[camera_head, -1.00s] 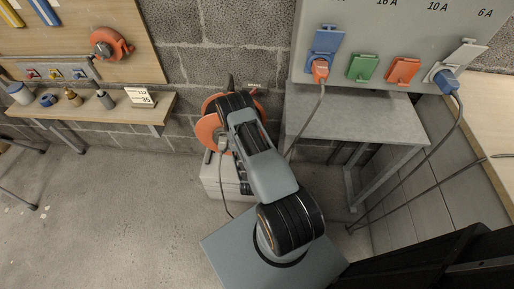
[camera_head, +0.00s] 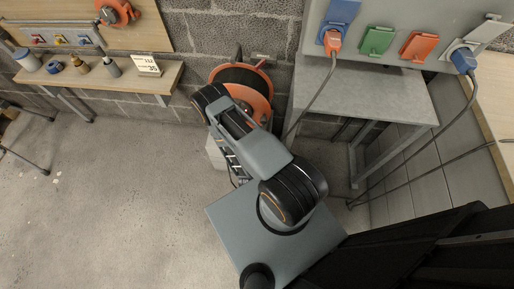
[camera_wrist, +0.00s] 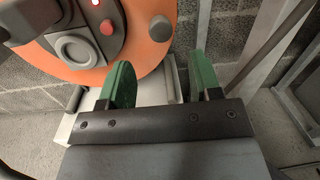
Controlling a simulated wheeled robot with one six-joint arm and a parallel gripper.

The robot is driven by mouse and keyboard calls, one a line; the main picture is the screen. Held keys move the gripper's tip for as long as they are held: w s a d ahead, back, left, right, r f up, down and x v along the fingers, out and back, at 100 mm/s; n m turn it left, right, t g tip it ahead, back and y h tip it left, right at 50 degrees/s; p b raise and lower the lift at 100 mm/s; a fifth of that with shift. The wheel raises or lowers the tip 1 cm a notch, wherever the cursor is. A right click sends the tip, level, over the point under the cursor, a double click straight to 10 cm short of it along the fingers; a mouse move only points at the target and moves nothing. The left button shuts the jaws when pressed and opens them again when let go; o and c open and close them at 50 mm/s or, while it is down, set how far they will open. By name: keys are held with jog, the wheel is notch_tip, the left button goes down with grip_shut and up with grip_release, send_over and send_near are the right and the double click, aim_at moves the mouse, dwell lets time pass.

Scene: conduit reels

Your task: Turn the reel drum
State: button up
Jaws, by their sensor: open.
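The reel (camera_head: 255,101) stands in front of the block wall in the head view, with orange discs and dark cable wound between them. In the wrist view its orange face (camera_wrist: 148,56) fills the upper left, with a grey hub, a grey socket cover, a red button and a brown-grey knob (camera_wrist: 160,28) near the rim. My gripper (camera_wrist: 161,60) is open and empty, its two green fingers apart. The left finger overlaps the lower orange face in the picture; contact cannot be told. The right finger lies right of the disc. My arm hides the gripper in the head view.
A pale base (camera_wrist: 155,92) is under the reel. A grey table (camera_head: 360,93) stands at right, below a panel with coloured sockets. A cable (camera_head: 318,100) hangs from its orange plug. A wooden shelf (camera_head: 115,82) with small items is at left.

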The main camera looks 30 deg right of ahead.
jog(key=shift+v, duration=2.4)
